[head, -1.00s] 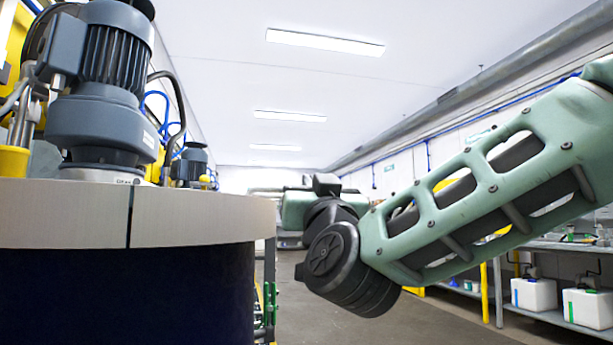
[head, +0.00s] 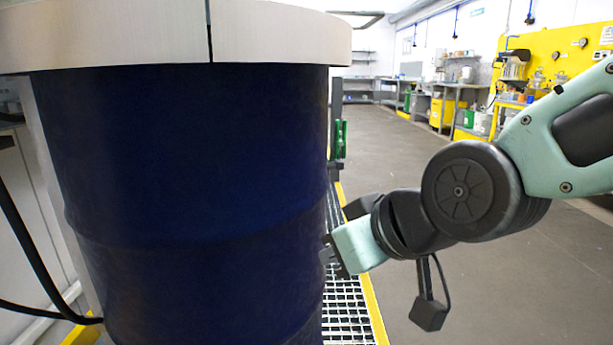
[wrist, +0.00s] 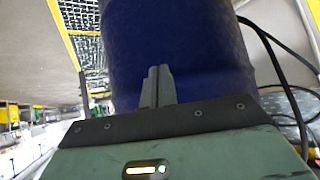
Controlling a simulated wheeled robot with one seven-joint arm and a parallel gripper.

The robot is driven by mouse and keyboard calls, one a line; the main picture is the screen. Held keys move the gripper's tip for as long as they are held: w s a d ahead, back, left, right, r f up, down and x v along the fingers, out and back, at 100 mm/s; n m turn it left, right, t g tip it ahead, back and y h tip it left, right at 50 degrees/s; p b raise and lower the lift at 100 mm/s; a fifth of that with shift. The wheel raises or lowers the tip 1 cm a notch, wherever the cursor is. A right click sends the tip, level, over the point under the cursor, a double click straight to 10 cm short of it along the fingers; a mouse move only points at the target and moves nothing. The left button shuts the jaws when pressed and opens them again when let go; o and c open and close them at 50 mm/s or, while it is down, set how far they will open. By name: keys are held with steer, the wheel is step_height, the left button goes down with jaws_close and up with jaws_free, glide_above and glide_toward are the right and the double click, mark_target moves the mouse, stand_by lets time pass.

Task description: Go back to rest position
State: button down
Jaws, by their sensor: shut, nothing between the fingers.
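My gripper (head: 332,262) is at the right side of a dark blue drum (head: 190,190) in the head view, overlapping its edge. In the wrist view, the shut fingers (wrist: 157,85) point toward the drum (wrist: 180,45), with nothing between them. I cannot tell whether the fingertips touch the drum. My arm reaches in from the right and is bent at a dark round joint.
A pale lid or collar (head: 280,33) tops the drum. A grating with a yellow edge (head: 345,300) lies beside it. Black cables (wrist: 285,80) run by the drum. Open grey floor (head: 480,290) lies to the right, with yellow shelving (head: 560,60) behind.

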steer(key=s+d+f+g+h, duration=0.3)
steer(key=s+d+f+g, duration=0.15)
steer(key=s, duration=0.35)
steer(key=s+d+f+g+h, duration=0.3)
steer(key=s+d+f, duration=0.3)
steer(key=s, duration=0.1)
step_height(320, 180, up, 30)
steer(key=p, duration=3)
steer(key=shift+a+r, duration=0.2)
steer(key=shift+s, duration=0.15)
